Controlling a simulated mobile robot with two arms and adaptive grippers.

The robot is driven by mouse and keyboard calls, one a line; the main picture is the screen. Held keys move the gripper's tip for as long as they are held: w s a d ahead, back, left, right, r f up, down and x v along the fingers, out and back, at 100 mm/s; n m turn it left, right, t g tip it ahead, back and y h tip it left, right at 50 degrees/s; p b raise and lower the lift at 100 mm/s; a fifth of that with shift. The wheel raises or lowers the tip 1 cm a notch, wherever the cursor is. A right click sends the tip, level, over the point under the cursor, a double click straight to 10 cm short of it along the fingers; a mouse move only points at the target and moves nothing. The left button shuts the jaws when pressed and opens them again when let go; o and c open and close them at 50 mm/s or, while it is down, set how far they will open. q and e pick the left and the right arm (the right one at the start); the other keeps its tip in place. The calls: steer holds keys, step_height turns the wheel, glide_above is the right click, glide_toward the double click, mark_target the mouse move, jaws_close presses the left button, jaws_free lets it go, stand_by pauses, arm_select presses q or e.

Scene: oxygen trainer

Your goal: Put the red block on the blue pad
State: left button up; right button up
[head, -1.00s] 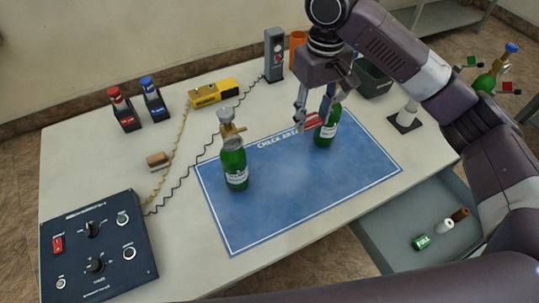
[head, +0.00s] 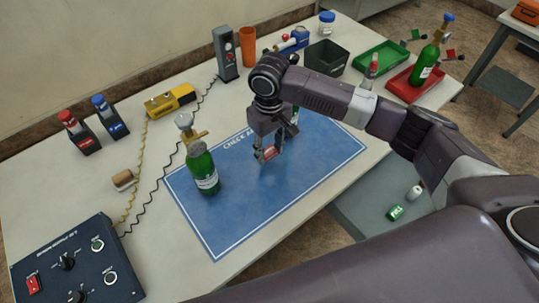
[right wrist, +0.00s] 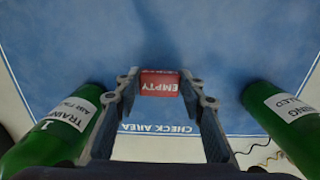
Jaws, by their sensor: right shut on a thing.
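The red block (head: 269,153), labelled EMPTY, is between the fingertips of my right gripper (head: 266,156). It also shows at the fingertips in the right wrist view (right wrist: 159,86), with a finger on each side. My right gripper is shut on it, over the blue pad (head: 235,225). The blue pad also fills much of the right wrist view (right wrist: 160,35). I cannot tell whether the block touches the pad or hangs just above it. My left gripper is not in view.
A green bottle (head: 202,172) stands on the pad left of the gripper. Another green bottle (head: 295,115) is partly hidden behind my arm. A dark control box (head: 75,265) is at front left. The pad's front part is clear.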

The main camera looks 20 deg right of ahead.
mark_target(270, 153)
step_height(270, 153, down, 3)
steer(key=shift+f, duration=0.1)
stand_by(0.3)
steer(key=o, duration=0.9)
steer(key=shift+f, duration=0.1)
steer(key=shift+o, duration=0.2)
step_height(270, 153, up, 12)
steer(key=shift+f+b, duration=0.25)
steer(key=shift+b, duration=0.35)
steer(key=shift+r, duration=0.4)
steer(key=shift+r, duration=0.1)
